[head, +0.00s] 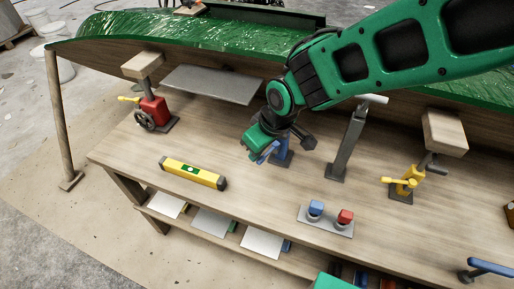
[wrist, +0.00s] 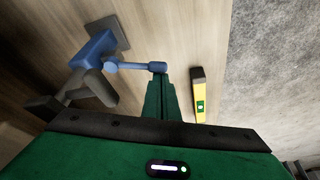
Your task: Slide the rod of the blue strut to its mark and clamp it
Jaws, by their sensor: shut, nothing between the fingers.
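The blue strut (head: 283,155) stands on the bench, partly hidden behind my gripper (head: 256,156) in the head view. In the wrist view its blue body (wrist: 95,48) rises from a grey base plate, and a blue lever (wrist: 135,66) reaches out to the right. A grey rod (wrist: 97,86) comes out of the body towards the camera. My gripper (wrist: 162,80) is shut and empty. Its fingertips are right by the lever's rounded end; I cannot tell whether they touch. No mark on the rod can be made out.
A yellow level (head: 193,173) lies left of the strut. A red strut (head: 153,110), a grey strut (head: 347,145) and a yellow strut (head: 405,186) stand on the bench (head: 250,205). A plate with blue and red buttons (head: 325,222) is in front. The green hull (head: 190,35) is behind.

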